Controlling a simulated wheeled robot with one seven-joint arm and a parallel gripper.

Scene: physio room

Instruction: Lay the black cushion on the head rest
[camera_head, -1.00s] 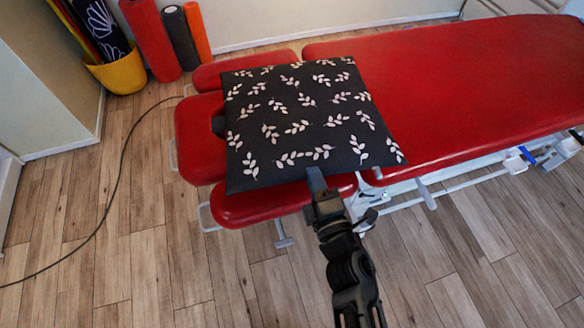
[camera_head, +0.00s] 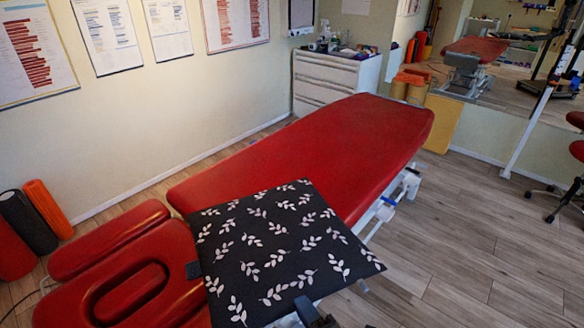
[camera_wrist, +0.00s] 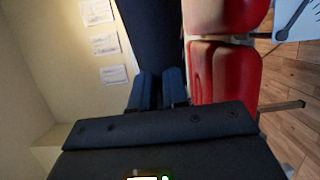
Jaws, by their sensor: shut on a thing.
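The black cushion (camera_head: 270,252) with white leaf sprigs is over the near left corner of the red treatment table (camera_head: 320,150), sticking out past its near edge. I cannot tell whether it touches the table. The head rest (camera_head: 190,300), red padding with an oval opening, is left of the cushion and largely uncovered. My gripper (camera_head: 307,312) is at the cushion's near edge, shut on it, partly cut off by the frame bottom. In the wrist view my gripper's fingers (camera_wrist: 158,90) pinch the dark cushion (camera_wrist: 152,35), with red padding (camera_wrist: 225,70) to the right.
Foam rollers (camera_head: 47,208) stand by the wall at the left. A white drawer cabinet (camera_head: 335,85) stands beyond the table's far end. Wall posters (camera_head: 100,37) hang behind. Wooden floor (camera_head: 470,230) is open to the right.

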